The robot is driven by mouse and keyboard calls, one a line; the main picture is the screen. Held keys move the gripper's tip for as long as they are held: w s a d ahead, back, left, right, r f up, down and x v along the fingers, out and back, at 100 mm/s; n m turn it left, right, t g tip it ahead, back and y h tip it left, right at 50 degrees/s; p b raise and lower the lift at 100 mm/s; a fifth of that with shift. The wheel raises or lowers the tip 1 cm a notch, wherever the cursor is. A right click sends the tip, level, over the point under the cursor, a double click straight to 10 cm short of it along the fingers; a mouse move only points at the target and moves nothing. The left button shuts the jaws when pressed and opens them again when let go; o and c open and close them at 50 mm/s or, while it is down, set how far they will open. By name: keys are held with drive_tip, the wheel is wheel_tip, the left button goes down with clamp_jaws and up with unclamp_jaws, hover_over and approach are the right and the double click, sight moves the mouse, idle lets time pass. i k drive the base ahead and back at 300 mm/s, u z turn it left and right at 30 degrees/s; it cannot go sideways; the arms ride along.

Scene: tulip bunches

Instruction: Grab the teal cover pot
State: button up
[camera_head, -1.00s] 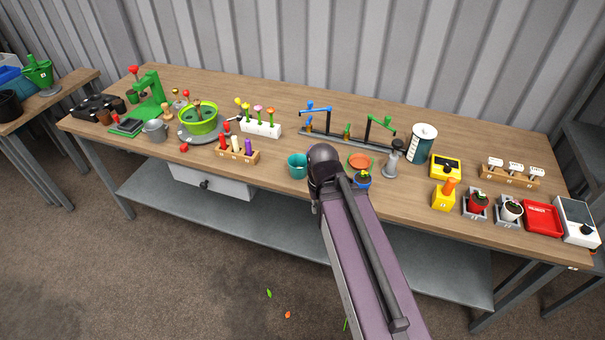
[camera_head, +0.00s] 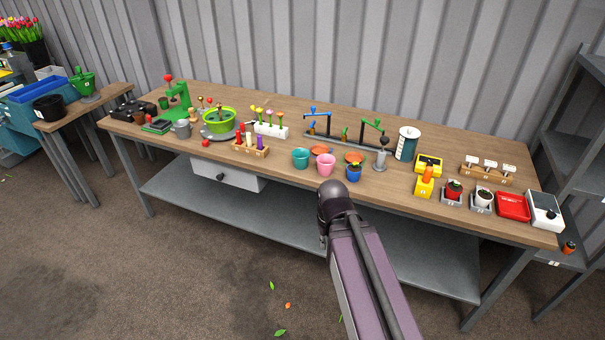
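The teal cover pot (camera_head: 301,159) stands upright near the front edge of the wooden workbench, left of a pink pot (camera_head: 326,165). Nothing covers it in this view. My arm reaches up from the bottom of the picture, and its dark rounded joint shows in front of the bench edge, below and right of the teal pot. My gripper cannot be made out; the arm hides it or it is out of view.
The workbench (camera_head: 330,198) has a blue pot (camera_head: 354,173) right of the pink one and orange saucers (camera_head: 321,149) behind. A wooden peg holder (camera_head: 250,147) stands to the left. Yellow devices and a red tray (camera_head: 512,206) fill the right. A corrugated wall stands behind.

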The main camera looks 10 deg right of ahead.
sight(301, 156)
drive_tip(key=u, duration=0.15)
drive_tip(key=k, duration=0.75)
drive_tip(key=z, duration=1)
drive_tip(key=i, duration=2.2)
drive_tip(key=z, duration=0.05)
